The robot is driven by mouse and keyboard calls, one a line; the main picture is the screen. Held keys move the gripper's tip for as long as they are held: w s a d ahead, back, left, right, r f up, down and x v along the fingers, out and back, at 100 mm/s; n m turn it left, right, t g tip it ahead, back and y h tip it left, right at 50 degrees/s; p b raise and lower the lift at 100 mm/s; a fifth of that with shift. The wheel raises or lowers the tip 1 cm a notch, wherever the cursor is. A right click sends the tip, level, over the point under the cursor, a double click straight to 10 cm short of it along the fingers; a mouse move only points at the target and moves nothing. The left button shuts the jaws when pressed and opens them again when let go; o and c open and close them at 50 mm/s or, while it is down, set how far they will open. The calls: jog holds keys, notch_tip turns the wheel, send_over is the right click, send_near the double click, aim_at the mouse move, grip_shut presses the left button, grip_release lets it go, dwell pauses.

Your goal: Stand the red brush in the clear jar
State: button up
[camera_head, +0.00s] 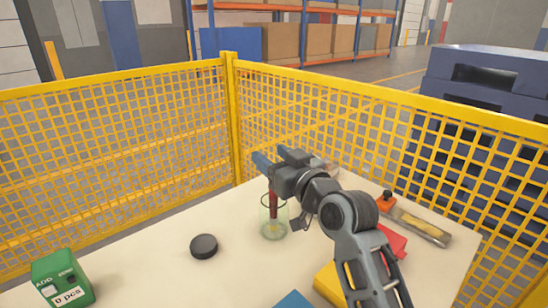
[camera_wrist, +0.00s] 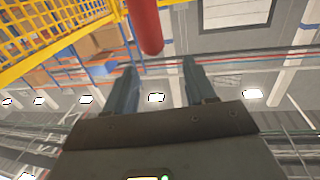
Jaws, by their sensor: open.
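The red brush (camera_head: 273,204) stands in the clear jar (camera_head: 264,232) on the table, its red handle rising above the rim and a tan part showing low inside the glass. It looks nearly upright. My gripper (camera_head: 268,163) is just above the handle's top in the head view, with its fingers pointing left. In the wrist view the red handle (camera_wrist: 146,25) shows beyond and between the spread fingertips of my gripper (camera_wrist: 158,66). The gripper is open and holds nothing. My gripper hides the top of the handle in the head view.
A black puck (camera_head: 204,246) lies left of the jar, and a green counter box (camera_head: 62,279) stands at front left. Blue (camera_head: 293,301), yellow (camera_head: 327,283) and red (camera_head: 394,243) pieces lie near my arm. An orange-topped item (camera_head: 386,202) is at right. Yellow mesh fencing (camera_head: 110,170) borders the table.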

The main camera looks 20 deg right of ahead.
jog(key=s+d, duration=0.1)
jog(key=s, duration=0.6)
jog(key=shift+s+b, duration=0.35)
jog(key=shift+d, duration=0.1)
dwell(0.7)
